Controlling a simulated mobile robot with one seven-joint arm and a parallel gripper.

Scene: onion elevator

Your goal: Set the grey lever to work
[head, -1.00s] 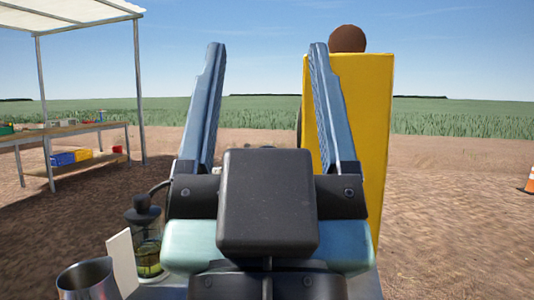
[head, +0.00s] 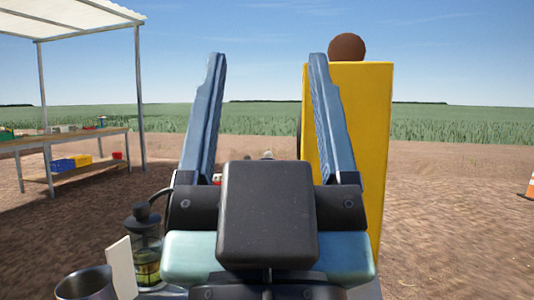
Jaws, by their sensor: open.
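My gripper (head: 264,118) fills the middle of the head view, its two blue fingers pointing up and spread wide apart, with nothing between them but field and sky. A tall yellow panel (head: 365,140) stands just right of and behind the right finger. A round brown knob or ball (head: 347,47) shows above its top edge. I see no grey lever; it may be hidden behind my gripper or the panel. A small pale and red bit (head: 217,179) shows low between the fingers, too little to identify.
A glass jar with a dark top (head: 146,245), a white card (head: 121,268) and a metal cup (head: 86,284) are at lower left. A workbench (head: 90,135) with bins stands under a canopy (head: 70,18). A traffic cone (head: 531,185) is at far right. Bare ground lies between.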

